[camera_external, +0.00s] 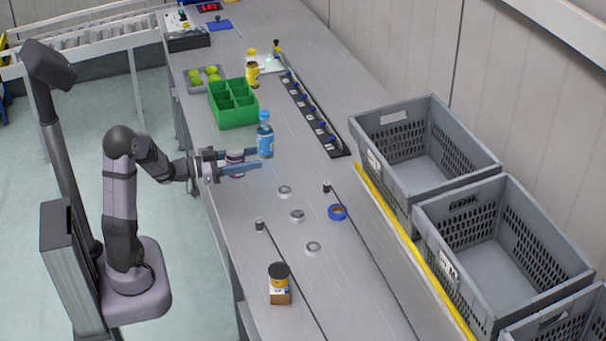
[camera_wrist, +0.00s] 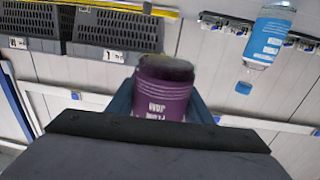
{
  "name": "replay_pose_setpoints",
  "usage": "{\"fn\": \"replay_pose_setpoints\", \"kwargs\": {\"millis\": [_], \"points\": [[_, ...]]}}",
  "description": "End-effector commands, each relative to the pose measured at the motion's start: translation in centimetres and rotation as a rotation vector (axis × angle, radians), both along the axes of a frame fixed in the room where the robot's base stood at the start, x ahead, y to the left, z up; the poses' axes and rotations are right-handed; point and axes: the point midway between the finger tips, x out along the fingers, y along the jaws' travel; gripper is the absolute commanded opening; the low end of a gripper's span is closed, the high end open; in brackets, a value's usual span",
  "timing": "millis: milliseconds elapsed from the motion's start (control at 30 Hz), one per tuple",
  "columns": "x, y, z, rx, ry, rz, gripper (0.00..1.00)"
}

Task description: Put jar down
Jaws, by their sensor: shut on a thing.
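A purple jar with a dark lid and white label text (camera_wrist: 162,95) is held between my gripper's two blue-grey fingers (camera_wrist: 160,108) in the wrist view. In the external view the jar (camera_external: 234,157) shows between the fingers of my gripper (camera_external: 240,165), over the near-left edge of the grey workbench (camera_external: 345,270). My gripper is shut on the jar. The jar looks roughly upright. Whether its bottom touches the bench cannot be told, since the near finger hides its lower part.
A blue bottle (camera_external: 265,138) stands just beyond my fingertips. A green divided box (camera_external: 218,117) is behind. Grey crates (camera_external: 480,190) line the right. Bench surface between discs and bottle is clear.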

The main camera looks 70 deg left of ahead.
Motion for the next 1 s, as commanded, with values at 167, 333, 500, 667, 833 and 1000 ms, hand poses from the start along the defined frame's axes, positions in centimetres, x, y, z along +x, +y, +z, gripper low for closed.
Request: {"fn": "replay_pose_setpoints", "kwargs": {"millis": [167, 333, 500, 667, 833, 1000], "points": [[-0.6, 1.4, -2.6, -0.004, 0.0, 0.03, 0.13], [-0.3, 5.9, -4.1, 0.006, -0.005, 0.081, 0.13], [0.7, 11.4, -3.1, 0.008, -0.005, 0.148, 0.13], [1.7, 15.4, -0.7, 0.008, -0.007, 0.205, 0.13], [2.2, 18.0, 1.2, 0.003, -0.004, 0.261, 0.13], [2.0, 19.0, 0.6, 0.0, -0.002, 0.297, 0.13]]}}
